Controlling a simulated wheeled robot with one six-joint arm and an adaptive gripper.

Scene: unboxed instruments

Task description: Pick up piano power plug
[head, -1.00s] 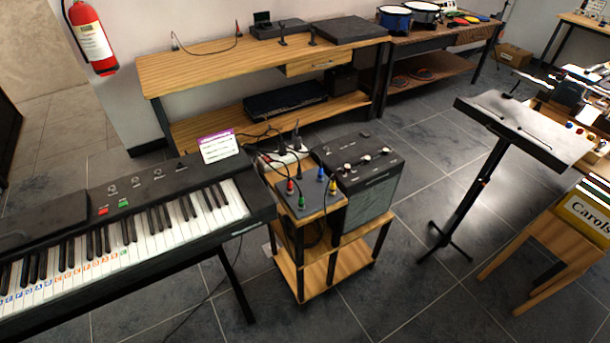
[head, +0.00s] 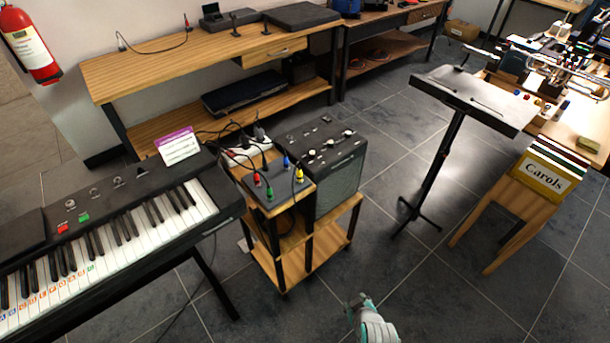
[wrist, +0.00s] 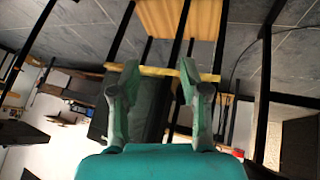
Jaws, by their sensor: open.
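Black plugs stand in a white power strip (head: 240,157) at the back of the small wooden stand, behind the mixer box. One black plug (head: 259,132) is at its right end, and another (head: 244,138) is left of it. I cannot tell which belongs to the piano. The keyboard piano (head: 120,238) stands at the left, with a cable hanging below it. My gripper (head: 356,299) is low at the bottom middle, in front of the stand and well away from the plugs. In the wrist view my gripper (wrist: 157,75) is open and empty; no plug can be made out there.
A grey mixer box (head: 279,185) with coloured plugs sits on the wooden stand (head: 320,257), beside a black amplifier (head: 340,180). A music stand (head: 478,97) and a "Carols" box (head: 545,172) are to the right. Floor (head: 420,290) is clear between.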

